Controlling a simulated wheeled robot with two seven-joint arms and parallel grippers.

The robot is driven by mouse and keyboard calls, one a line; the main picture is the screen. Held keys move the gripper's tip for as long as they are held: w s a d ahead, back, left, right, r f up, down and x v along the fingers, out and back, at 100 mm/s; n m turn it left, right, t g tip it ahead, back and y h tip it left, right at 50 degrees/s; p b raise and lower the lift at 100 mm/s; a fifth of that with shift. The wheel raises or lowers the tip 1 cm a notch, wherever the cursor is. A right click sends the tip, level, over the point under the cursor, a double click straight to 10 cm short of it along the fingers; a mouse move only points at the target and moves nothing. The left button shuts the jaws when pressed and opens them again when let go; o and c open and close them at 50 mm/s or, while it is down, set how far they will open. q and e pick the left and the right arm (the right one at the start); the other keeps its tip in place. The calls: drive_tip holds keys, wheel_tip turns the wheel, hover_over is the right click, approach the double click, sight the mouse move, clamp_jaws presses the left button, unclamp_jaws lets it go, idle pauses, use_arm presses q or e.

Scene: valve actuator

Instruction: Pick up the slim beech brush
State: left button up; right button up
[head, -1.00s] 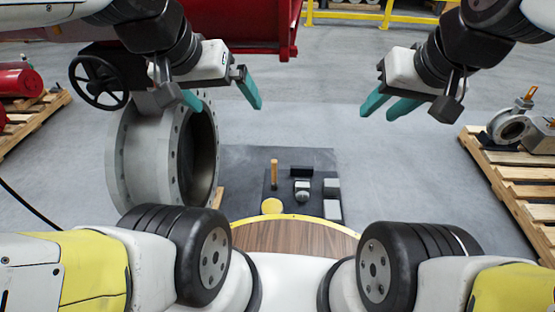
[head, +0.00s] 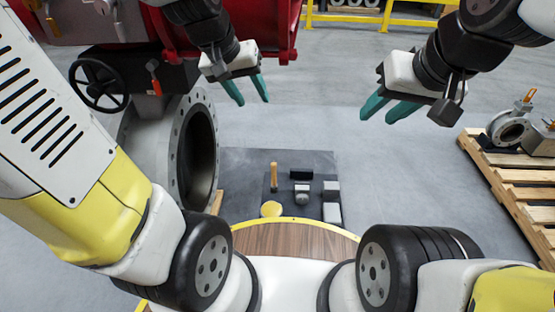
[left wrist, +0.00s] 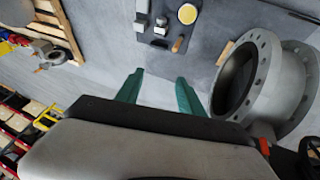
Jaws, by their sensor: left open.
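The slim beech brush (head: 274,177) looks like a narrow light-wood piece standing on the dark mat (head: 240,165), in the middle of the head view. In the left wrist view the brush (left wrist: 178,44) shows small, beyond the fingertips. My left gripper (head: 253,101) has its teal fingers apart and empty, high above the mat and up-left of the brush in the head view. Its fingers (left wrist: 160,76) also show apart in the left wrist view. My right gripper (head: 377,116) is open and empty, up-right of the brush. Nothing hides the brush's visible side.
A round yellow piece (head: 271,209) and several small grey and black blocks share the mat. A large flanged pipe (head: 165,165) stands left of it, below a black handwheel (head: 99,84). A wooden pallet (head: 510,185) lies at right. Grey floor is clear between.

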use_arm(q)
drive_tip(key=w+d+f+g, duration=0.1)
drive_tip(key=w+d+f, duration=0.1)
drive_tip(key=w+f, duration=0.7)
drive_tip(key=g+y, duration=0.1)
hover_over(274, 171)
drive_tip(key=s, duration=0.4)
wheel_tip(274, 171, down, 8)
drive_tip(key=w+f, duration=0.1)
drive_tip(key=f, duration=0.7)
drive_tip(key=w+f+y, duration=0.1)
drive_tip(key=w+f, duration=0.1)
drive_tip(key=f, duration=0.6)
drive_tip(key=w+f+y, duration=0.1)
drive_tip(key=w+f, duration=0.1)
drive_tip(key=f, duration=0.6)
drive_tip(key=shift+a+f+n+g, duration=0.1)
drive_tip(key=shift+f+n+g, duration=0.1)
drive_tip(key=shift+n+g, duration=0.15)
drive_tip(key=shift+c, duration=0.3)
clamp_jaws()
